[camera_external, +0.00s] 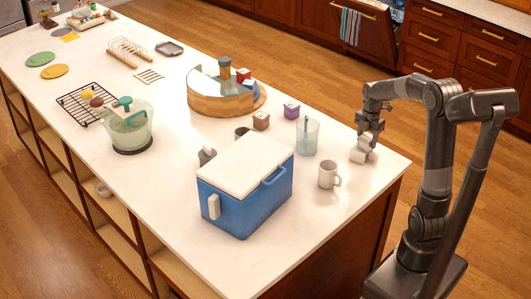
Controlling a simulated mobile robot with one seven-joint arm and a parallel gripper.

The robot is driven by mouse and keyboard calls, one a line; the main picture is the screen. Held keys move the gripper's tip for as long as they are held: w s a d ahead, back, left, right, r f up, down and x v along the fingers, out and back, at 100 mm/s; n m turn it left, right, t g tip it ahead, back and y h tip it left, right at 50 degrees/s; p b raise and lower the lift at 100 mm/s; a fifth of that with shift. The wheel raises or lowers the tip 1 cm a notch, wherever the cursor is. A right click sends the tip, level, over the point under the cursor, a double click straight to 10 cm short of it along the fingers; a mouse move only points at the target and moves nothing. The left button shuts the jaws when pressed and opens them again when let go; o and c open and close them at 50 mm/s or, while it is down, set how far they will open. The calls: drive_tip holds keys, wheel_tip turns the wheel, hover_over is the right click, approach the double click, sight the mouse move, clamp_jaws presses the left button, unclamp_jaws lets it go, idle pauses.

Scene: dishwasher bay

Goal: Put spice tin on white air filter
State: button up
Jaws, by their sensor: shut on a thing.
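My gripper (369,137) points down at the right end of the white counter. It is shut on a small pale thing, which I take to be the spice tin (366,142); the fingers hide much of it, and its markings are too small to read. Directly below is a low white blocky thing, apparently the white air filter (361,156), lying on the counter near its right edge. The held thing is at or just above the filter's top; I cannot tell whether they touch.
A white mug (327,175) and a clear glass pitcher (307,137) stand left of the filter. A blue cooler (245,195) with a white lid is farther left. The counter's right edge (400,168) is close.

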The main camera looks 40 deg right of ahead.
sight(367, 137)
drive_tip(key=o, duration=1)
drive_tip(key=shift+f, duration=0.15)
wheel_tip(367, 137, up, 11)
drive_tip(key=s+a+r+m+t, duration=0.1)
drive_tip(key=s+a+r+m, duration=0.2)
drive_tip(key=a, duration=0.3)
drive_tip(key=s+a+f+m+t, duration=0.1)
drive_tip(key=s+a+m, duration=0.3)
drive_tip(key=m, duration=0.1)
drive_tip(key=s+a+f+m+t, duration=0.1)
drive_tip(key=s+a+m+t, duration=0.1)
drive_tip(key=s+a+m, duration=0.3)
drive_tip(key=s+a+f+m+t, duration=0.1)
drive_tip(key=s+a+m, duration=0.3)
drive_tip(key=m, duration=0.1)
drive_tip(key=shift+s+a+f+t, duration=0.1)
drive_tip(key=shift+s+a+t, duration=0.05)
drive_tip(key=shift+a+t, duration=0.2)
